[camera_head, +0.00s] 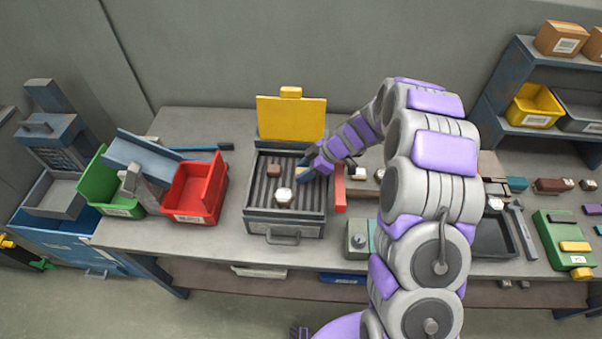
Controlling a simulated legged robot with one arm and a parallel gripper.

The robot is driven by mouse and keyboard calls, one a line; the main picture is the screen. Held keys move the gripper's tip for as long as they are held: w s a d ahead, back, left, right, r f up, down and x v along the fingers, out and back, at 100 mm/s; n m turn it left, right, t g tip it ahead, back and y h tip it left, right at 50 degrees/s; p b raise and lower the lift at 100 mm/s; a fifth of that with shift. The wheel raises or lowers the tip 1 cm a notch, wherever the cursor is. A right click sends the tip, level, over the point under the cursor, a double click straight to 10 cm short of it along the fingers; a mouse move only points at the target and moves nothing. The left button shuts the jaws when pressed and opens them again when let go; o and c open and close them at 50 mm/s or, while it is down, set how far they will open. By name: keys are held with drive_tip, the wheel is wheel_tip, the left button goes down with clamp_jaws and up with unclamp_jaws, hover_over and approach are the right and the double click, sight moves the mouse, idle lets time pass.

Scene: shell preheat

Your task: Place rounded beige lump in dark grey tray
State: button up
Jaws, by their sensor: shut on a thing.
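My gripper (306,170) is over the right part of a ridged, box-like grey heater (285,221) with a handle at its front and a raised yellow lid. It is shut on a small beige lump (300,173), which shows only in part beside the dark fingertips. I cannot tell if the lump touches the ridges. A dark grey tray (514,240) lies on the bench to the right, partly hidden behind my arm.
A brown piece (273,170) and a white-topped lump (284,196) sit on the heater's ridges. A red bar (340,188) stands just right of it. Red (196,190) and green (117,190) bins are at left. A green case (566,240) is right of the tray.

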drive_tip(key=shift+d, duration=0.3)
drive_tip(key=c, duration=0.5)
drive_tip(key=shift+r, duration=0.15)
